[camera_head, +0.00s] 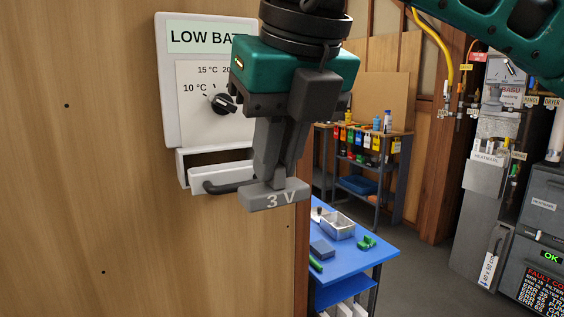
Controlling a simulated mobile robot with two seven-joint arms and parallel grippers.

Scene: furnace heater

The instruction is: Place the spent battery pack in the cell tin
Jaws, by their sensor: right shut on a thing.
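My right gripper (277,178) is shut on a grey battery pack (272,197) marked "3 V". It holds the pack in the air in front of the wall thermostat (172,100), which reads "LOW BAT". A small open metal tin (338,227), likely the cell tin, stands on the blue table below and to the right, well apart from the pack. My left gripper is not in view.
The blue table (368,262) also holds a blue-grey block (322,249) and green pieces (367,242). The wooden wall (80,220) fills the left. A workbench with coloured bins stands at the back; furnace equipment (490,150) is on the right. Grey floor between is clear.

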